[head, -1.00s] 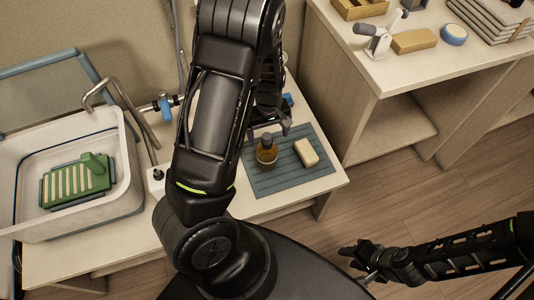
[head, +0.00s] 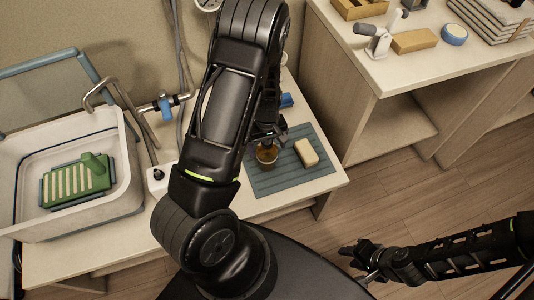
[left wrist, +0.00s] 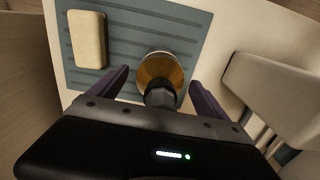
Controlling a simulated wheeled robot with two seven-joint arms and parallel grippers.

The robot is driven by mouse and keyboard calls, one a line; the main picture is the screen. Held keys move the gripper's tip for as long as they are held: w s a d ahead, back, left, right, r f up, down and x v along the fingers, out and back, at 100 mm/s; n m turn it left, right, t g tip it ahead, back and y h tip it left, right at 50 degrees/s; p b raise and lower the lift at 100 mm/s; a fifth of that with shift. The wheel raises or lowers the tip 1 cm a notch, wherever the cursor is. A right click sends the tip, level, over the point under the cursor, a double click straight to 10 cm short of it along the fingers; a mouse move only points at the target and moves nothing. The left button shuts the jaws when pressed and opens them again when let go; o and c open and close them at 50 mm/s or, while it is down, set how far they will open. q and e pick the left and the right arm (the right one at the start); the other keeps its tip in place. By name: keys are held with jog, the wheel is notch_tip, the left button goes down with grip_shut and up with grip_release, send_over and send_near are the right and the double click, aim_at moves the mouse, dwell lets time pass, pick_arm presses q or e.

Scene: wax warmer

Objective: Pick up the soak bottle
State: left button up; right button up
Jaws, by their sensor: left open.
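The soak bottle (head: 267,155) is a round amber bottle with a dark neck, standing on a blue-grey ribbed mat (head: 281,183). In the left wrist view the bottle (left wrist: 160,69) appears between the two purple fingers, its dark top nearest the camera. My left gripper (head: 268,134) is over the bottle, open, with a finger on either side of it in the left wrist view (left wrist: 160,85); whether they touch it I cannot tell. My left arm hides part of the bottle in the head view. My right gripper (head: 360,256) is away at the lower right; its fingers are too small to judge.
A cream block (head: 306,152) lies on the mat beside the bottle. A white basin (head: 128,198) with a green ridged board (head: 75,184) stands at left, near a metal tap (head: 120,95). A higher counter (head: 390,75) stands at right.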

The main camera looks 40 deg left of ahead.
pick_arm(q)
jog(key=shift+f, duration=0.3)
dwell(0.4)
jog(key=c, duration=1.7)
jog(key=shift+r, duration=0.15)
jog(key=shift+c, duration=0.2)
notch_tip(320, 180, up, 10)
jog(key=shift+f+p, duration=0.1)
jog(key=shift+p, duration=0.2)
